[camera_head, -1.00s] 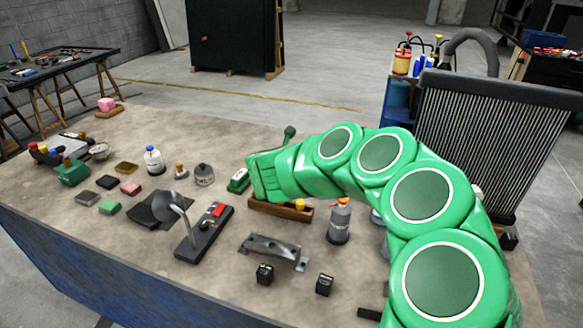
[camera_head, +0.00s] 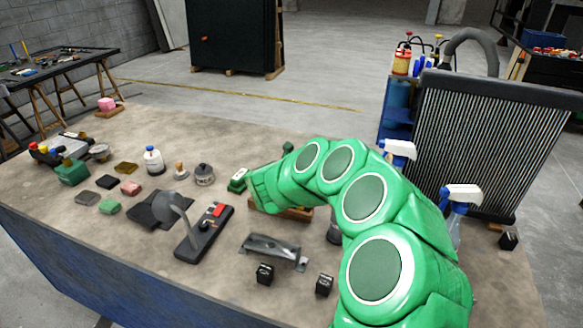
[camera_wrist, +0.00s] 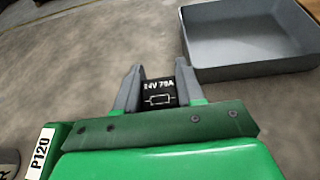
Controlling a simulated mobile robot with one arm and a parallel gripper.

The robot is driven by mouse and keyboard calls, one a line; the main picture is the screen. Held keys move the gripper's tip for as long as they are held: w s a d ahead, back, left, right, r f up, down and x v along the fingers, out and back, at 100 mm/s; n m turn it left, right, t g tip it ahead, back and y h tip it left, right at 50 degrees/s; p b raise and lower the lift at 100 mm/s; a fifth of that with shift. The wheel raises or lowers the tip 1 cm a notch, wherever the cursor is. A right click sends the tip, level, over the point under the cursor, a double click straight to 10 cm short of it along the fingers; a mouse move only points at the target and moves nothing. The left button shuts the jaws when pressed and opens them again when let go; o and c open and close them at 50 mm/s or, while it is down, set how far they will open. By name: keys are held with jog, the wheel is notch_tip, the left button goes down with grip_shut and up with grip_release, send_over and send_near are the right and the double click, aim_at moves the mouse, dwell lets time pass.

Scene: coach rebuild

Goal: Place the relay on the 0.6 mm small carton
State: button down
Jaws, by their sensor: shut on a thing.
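A black relay (camera_wrist: 160,94) with white print reading about "24V 70A" sits between the two grey fingers of my gripper (camera_wrist: 159,74) in the wrist view. The fingers are shut on its sides. In the head view my arm's green end is near the far middle of the bench, and its fingers and the held relay are hidden. I cannot pick out a carton marked 0.6 mm in either view. Other black relay-like cubes stand near the front edge (camera_head: 265,273) and beside it (camera_head: 325,284).
A grey open tray (camera_wrist: 250,73) lies just beyond the right finger. A white P120 label (camera_wrist: 40,153) shows at lower left. A lamp-like tool on a black base (camera_head: 205,232), a metal bracket (camera_head: 270,249) and spray bottles (camera_head: 459,204) stand around my arm.

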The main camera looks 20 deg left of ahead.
jog(key=c, duration=0.7)
grip_release()
jog(key=shift+r, duration=0.1)
jog(key=shift+s+r, duration=0.2)
jog(key=shift+s, duration=0.3)
jog(key=shift+v, duration=5.45)
